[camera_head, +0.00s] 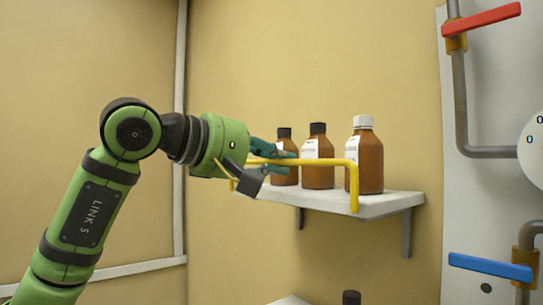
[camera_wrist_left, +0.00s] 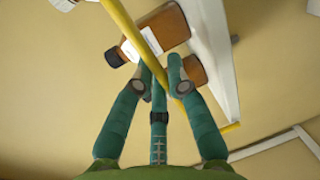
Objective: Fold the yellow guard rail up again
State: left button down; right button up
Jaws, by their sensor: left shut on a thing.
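The yellow guard rail (camera_head: 330,162) stands raised at the front of the white wall shelf (camera_head: 390,205). Its right end bends down to the shelf's front edge. My left gripper (camera_head: 275,168) is at the rail's left part, its teal fingers shut on the bar. In the left wrist view the rail (camera_wrist_left: 125,22) runs slantwise past the fingertips (camera_wrist_left: 162,80), which hide a part of it. The rail's left end is mostly hidden behind my gripper in the head view. My right gripper is in neither view.
Three brown bottles stand on the shelf behind the rail: a white-capped one (camera_head: 366,160) and two black-capped ones (camera_head: 318,160), (camera_head: 285,150). At right are pipes with a red lever (camera_head: 482,20) and a blue lever (camera_head: 490,268). A dark cap (camera_head: 351,297) shows below.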

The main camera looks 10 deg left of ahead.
pick_arm(q)
jog(key=shift+d, duration=0.1)
dwell(0.4)
jog(key=c, duration=1.3)
grip_release()
jog(key=shift+o, duration=0.5)
jog(key=shift+d, duration=0.15)
jog(key=v, duration=1.2)
jog(key=shift+r, duration=0.2)
